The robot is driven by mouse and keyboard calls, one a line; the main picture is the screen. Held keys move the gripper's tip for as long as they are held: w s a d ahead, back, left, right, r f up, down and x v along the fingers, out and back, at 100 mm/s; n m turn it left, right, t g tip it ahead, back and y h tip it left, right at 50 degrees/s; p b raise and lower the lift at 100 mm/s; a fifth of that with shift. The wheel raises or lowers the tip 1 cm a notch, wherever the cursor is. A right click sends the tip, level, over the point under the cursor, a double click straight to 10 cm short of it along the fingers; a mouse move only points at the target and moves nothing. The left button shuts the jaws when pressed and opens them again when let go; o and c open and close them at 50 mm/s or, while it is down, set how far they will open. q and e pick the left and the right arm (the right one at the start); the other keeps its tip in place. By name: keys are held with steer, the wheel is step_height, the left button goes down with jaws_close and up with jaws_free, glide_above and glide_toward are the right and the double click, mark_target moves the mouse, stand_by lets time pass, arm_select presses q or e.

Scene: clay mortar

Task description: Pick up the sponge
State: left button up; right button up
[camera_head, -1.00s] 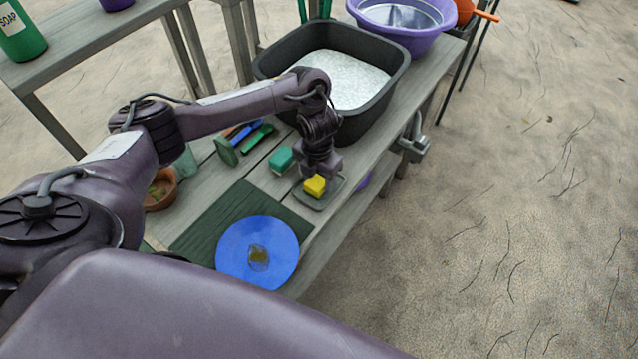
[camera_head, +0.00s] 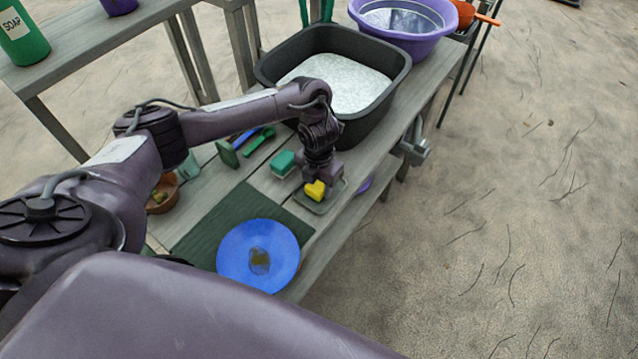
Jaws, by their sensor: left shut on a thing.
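A yellow sponge (camera_head: 315,191) is on or just over a small dark grey-green dish (camera_head: 329,204) on the grey wooden bench. My left gripper (camera_head: 318,180) points down at the sponge and is shut on it; the fingers hide the sponge's back part. I cannot tell whether the sponge is clear of the dish. A green block (camera_head: 283,164), perhaps another sponge, lies just left of the gripper. My right gripper is not in view.
A blue plate (camera_head: 240,262) with a brown stain rests on a dark green mat (camera_head: 215,225) in front. A black basin (camera_head: 385,95) of foamy water stands behind the arm. Brushes (camera_head: 228,153) and a terracotta pot (camera_head: 163,195) are at left. The bench edge is close on the right.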

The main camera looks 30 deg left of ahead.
mark_target(319, 183)
arm_select(q)
steer(key=shift+r, duration=0.4)
step_height(319, 183, up, 19)
steer(key=p, duration=0.6)
